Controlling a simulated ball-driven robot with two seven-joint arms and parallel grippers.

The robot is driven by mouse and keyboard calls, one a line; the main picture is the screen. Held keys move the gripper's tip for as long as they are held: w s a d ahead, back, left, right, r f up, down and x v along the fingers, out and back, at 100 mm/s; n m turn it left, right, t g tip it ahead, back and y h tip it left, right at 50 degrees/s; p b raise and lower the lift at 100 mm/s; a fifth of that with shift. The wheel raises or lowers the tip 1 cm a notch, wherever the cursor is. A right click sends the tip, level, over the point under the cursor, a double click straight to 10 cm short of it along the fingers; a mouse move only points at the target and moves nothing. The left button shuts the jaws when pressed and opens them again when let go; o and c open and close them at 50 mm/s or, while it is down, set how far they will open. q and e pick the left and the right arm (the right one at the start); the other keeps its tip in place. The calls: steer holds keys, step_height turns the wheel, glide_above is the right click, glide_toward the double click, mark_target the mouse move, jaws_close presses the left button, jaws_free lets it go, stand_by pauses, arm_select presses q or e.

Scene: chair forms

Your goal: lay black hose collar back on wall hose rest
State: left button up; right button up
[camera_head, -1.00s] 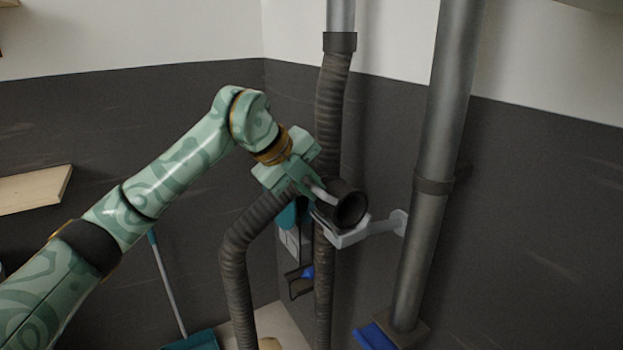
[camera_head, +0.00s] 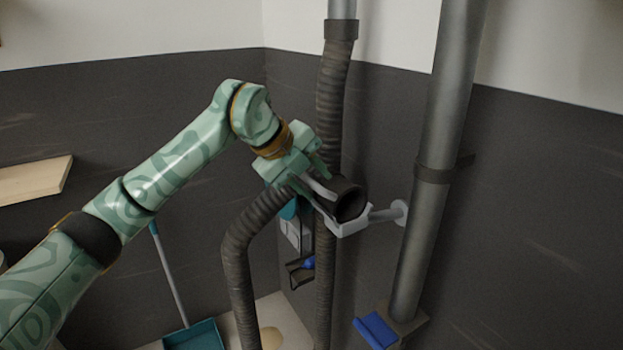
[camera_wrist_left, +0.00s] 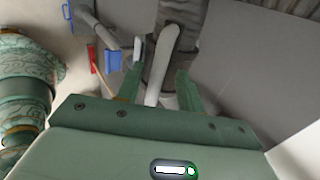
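The black hose collar (camera_head: 350,203) is a dark open ring at the end of a ribbed hose. It sits in or just over the pale forked wall hose rest (camera_head: 346,228); I cannot tell if it bears fully on it. My left gripper (camera_head: 321,177) is at the collar's upper left. In the left wrist view its green fingers (camera_wrist_left: 158,88) stand well apart, with a pale curved piece (camera_wrist_left: 160,62) and grey hose between them, so it looks open. Part of the collar's hose is hidden behind the hand. My right gripper is not in view.
A ribbed hose (camera_head: 333,100) hangs close behind the hand. A thick grey pipe (camera_head: 435,130) stands to the right, with a blue block (camera_head: 375,331) at its foot. A teal dustpan (camera_head: 195,337) is on the floor. A wooden shelf (camera_head: 35,180) is at left.

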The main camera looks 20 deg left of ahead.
arm_select(q)
steer(key=p+v, duration=0.1)
steer(key=v, duration=1.5)
steer(key=shift+a+r, duration=0.1)
